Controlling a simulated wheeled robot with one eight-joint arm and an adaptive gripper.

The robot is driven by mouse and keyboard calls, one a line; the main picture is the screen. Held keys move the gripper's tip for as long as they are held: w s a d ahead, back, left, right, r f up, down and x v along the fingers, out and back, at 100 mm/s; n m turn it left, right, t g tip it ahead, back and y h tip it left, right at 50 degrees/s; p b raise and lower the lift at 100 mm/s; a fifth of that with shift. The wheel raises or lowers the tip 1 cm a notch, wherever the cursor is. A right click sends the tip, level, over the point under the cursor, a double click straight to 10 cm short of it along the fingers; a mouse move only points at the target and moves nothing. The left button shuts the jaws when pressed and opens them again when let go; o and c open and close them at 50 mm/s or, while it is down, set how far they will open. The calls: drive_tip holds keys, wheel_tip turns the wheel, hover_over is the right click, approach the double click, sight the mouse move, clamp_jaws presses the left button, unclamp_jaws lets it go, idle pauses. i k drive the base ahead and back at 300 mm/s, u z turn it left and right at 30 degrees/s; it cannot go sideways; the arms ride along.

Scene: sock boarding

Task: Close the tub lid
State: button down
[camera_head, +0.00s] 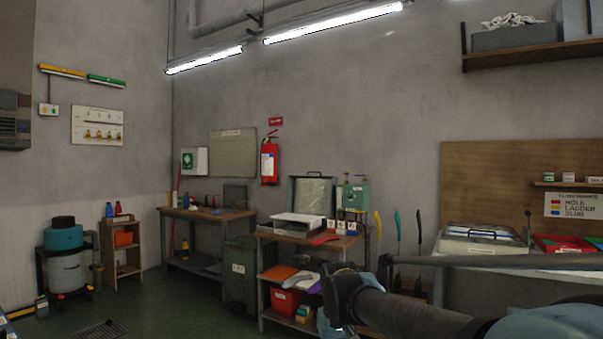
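I cannot be sure which container is the tub. A low pale box (298,225) sits on the middle cart, and a framed grey panel (313,196) with a handle on top stands upright behind it. I cannot tell whether the panel is hinged to the box. The dark end of my arm with my gripper (341,294) is low, in front of the middle cart's right side. Its fingers are not clear, so opening and contents cannot be told.
The middle cart also holds a green machine (356,197) and small white boxes, with a red bin (285,300) below. A dark waste bin (240,270) stands left of it. A red tray (562,243) is at far right. Green floor (165,310) is open at left.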

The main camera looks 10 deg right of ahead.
sight(291, 183)
drive_tip(key=u, duration=0.35)
drive_tip(key=i, duration=1)
drive_tip(key=u, duration=0.3)
drive_tip(key=i, duration=1.25)
drive_tip(key=z, duration=0.75)
drive_tip(key=i, duration=1.1)
drive_tip(key=z, duration=0.6)
